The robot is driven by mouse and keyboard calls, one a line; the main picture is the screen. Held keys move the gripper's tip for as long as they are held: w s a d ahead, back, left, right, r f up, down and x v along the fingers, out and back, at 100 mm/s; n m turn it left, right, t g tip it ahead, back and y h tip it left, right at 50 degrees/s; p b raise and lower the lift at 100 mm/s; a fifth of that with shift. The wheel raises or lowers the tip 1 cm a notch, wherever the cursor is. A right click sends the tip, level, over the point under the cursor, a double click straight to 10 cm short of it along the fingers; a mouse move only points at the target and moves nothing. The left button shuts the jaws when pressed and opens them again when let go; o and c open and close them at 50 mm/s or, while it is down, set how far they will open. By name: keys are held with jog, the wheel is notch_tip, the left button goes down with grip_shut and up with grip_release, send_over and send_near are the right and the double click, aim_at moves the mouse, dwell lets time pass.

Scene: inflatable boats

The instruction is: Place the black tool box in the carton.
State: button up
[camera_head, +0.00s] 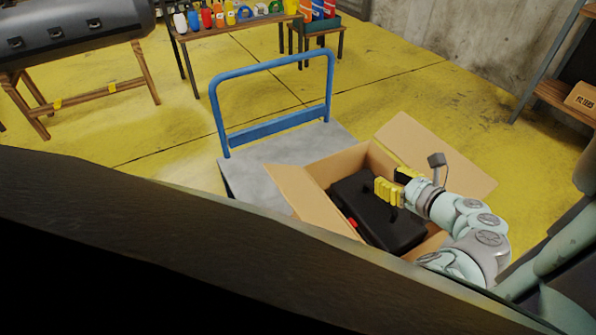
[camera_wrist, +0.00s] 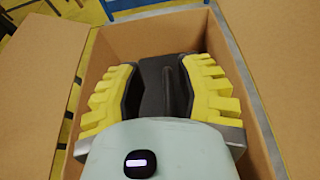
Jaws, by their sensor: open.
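The black tool box (camera_head: 376,210) lies inside the open carton (camera_head: 291,183) in the head view, with a small red part showing on its near side. In the wrist view the tool box (camera_wrist: 165,85) shows between the two yellow fingers, inside the carton (camera_wrist: 128,44). My gripper (camera_head: 395,182) is open above the tool box; its fingers (camera_wrist: 166,90) are spread on either side of the box's dark handle. I cannot tell whether the fingers touch the box. The box's lower part and the carton's floor are hidden.
The carton stands on a grey platform cart (camera_head: 255,170) with a blue push handle (camera_head: 272,77). Its flaps are spread outward. A workbench with several bottles (camera_head: 230,14) is at the back. A shelf (camera_head: 555,92) stands at the right. The yellow floor between is clear.

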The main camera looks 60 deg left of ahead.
jog(key=v, duration=1)
jog(key=shift+d, duration=0.35)
jog(key=shift+w, duration=0.1)
